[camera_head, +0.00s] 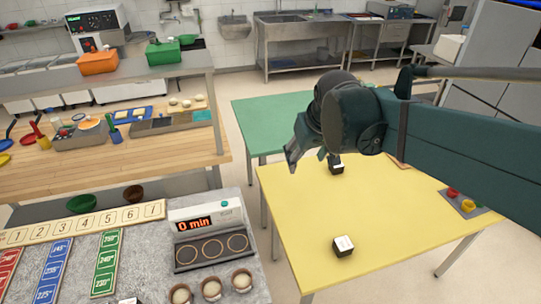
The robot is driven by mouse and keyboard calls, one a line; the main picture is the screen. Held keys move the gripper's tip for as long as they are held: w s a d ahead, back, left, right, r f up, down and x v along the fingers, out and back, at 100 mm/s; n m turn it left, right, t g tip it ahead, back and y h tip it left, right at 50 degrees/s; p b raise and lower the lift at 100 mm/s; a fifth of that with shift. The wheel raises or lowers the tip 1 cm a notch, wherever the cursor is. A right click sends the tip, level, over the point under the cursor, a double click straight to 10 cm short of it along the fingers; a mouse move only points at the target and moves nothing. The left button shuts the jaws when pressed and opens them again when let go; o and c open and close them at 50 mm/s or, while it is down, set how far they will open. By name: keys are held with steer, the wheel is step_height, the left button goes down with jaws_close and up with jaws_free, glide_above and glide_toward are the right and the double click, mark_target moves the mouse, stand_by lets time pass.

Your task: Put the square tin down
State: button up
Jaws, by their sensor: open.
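Two small dark square tins with white tops are on the yellow table (290,225). One tin (337,167) is at the far side, just right of my gripper and partly hidden by the arm. The other tin (343,246) is at the near side, clear of the arm. My gripper (291,158) points down-left near the table's far left edge. It is open, and nothing shows between its fingers. I cannot tell its exact height, or whether it touches the far tin.
A green table (262,115) stands behind the yellow one. A tray with red, yellow and green pieces (463,201) is at the right. At left, a stone counter holds a timer unit (207,222) and cups with pale balls (211,289). The yellow table's middle is clear.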

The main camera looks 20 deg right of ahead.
steer(key=s+a+f+t, duration=0.1)
steer(key=s+a+f, duration=0.1)
steer(key=s, duration=0.4)
steer(key=s+a+f+t, duration=0.1)
steer(key=s+a+f, duration=0.1)
steer(key=s+a, duration=0.2)
steer(key=shift+s+a+y, duration=0.25)
steer(key=shift+s+y, duration=0.05)
steer(key=shift+s, duration=1.2)
